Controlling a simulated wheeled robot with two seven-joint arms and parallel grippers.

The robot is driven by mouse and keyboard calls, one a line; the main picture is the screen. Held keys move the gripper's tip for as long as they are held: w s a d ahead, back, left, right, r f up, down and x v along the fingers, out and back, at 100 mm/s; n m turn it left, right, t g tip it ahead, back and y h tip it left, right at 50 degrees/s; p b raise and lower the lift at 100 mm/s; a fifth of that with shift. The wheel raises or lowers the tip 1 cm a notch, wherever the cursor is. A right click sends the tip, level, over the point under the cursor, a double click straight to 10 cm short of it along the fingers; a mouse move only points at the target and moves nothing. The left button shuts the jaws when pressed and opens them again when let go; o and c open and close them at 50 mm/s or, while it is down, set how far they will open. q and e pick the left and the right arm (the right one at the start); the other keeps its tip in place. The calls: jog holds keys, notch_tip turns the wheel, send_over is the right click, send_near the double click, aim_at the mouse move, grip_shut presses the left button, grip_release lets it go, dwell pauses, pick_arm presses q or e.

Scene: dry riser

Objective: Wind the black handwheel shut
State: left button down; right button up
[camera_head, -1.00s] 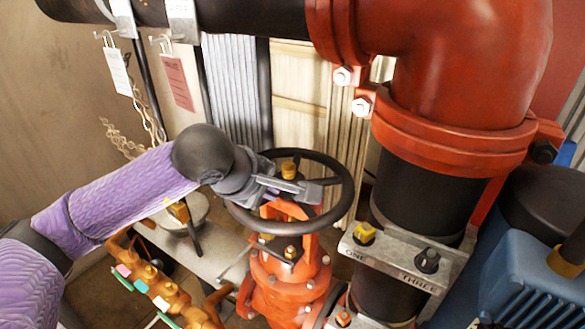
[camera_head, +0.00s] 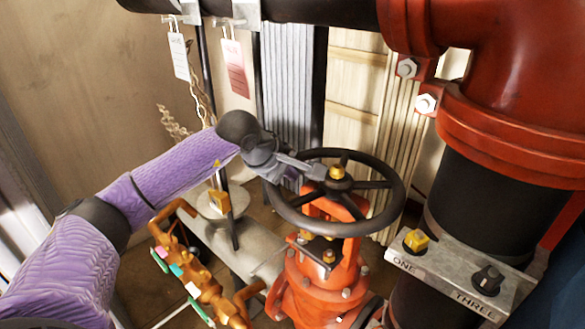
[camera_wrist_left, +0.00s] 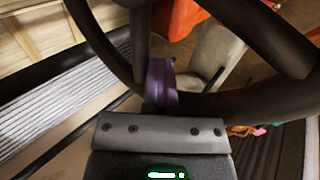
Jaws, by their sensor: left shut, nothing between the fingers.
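The black handwheel (camera_head: 399,205) sits on top of the orange-red valve (camera_head: 318,272), with a brass nut (camera_head: 337,172) at its hub. My left gripper (camera_head: 316,172) reaches in from the left over the wheel's far-left rim, its tip just left of the hub. It is shut with nothing between its fingers. In the left wrist view the purple-grey finger end (camera_wrist_left: 162,82) lies across the dark wheel rim (camera_wrist_left: 235,104), between two spokes. I cannot tell whether it touches rim or spoke. My right gripper is not in view.
A large red pipe elbow (camera_head: 520,120) and black pipe stand close at right, with a metal plate (camera_head: 455,275) marked ONE and THREE. Brass pipework (camera_head: 205,285) lies low at left. Two tags (camera_head: 234,68) hang from the overhead black pipe (camera_head: 310,10).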

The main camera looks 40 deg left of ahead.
pick_arm(q)
jog(key=shift+w+a+r, duration=0.1)
jog(key=shift+w+a, duration=0.25)
jog(key=shift+w, duration=0.2)
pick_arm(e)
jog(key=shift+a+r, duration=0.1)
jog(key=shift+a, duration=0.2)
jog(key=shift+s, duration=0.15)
